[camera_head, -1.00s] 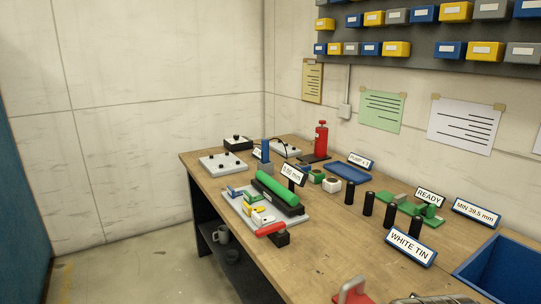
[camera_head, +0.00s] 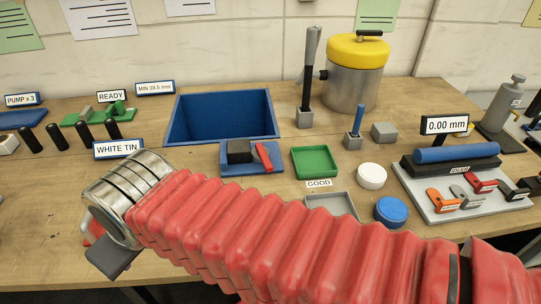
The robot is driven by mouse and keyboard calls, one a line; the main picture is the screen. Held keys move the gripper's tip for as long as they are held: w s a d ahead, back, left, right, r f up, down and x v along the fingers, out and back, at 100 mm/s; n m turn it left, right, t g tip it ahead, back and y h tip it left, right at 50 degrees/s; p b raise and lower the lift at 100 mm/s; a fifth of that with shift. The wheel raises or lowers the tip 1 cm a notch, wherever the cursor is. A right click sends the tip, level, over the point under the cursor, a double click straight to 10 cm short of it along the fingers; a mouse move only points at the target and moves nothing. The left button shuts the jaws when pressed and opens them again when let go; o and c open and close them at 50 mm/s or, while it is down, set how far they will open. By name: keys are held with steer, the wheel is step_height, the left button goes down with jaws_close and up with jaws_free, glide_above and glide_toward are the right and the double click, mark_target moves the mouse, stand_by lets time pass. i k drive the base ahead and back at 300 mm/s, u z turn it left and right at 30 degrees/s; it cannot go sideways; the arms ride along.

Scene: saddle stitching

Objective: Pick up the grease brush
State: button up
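No label names the grease brush, and I cannot tell for sure which thing it is. One candidate is a tall tool (camera_head: 309,70) with a black lower part and a wider grey top, upright in a grey block behind the bench's middle. Another is a short blue-handled tool (camera_head: 358,118) upright in a smaller grey block. My red, ribbed arm crosses the foreground to a metal wrist at the left. My gripper (camera_head: 104,246) shows only in part beyond the wrist, far left of both tools. Its fingertips are mostly hidden, so its opening is unclear.
A blue bin (camera_head: 222,137) stands left of the tall tool, and a yellow-lidded metal pot (camera_head: 352,88) behind it. A green tray (camera_head: 338,162), white round lid (camera_head: 371,176) and blue round lid (camera_head: 390,211) lie in front. A roller fixture (camera_head: 455,165) stands right.

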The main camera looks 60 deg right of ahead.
mark_target(357, 123)
steer(key=z, duration=2.8)
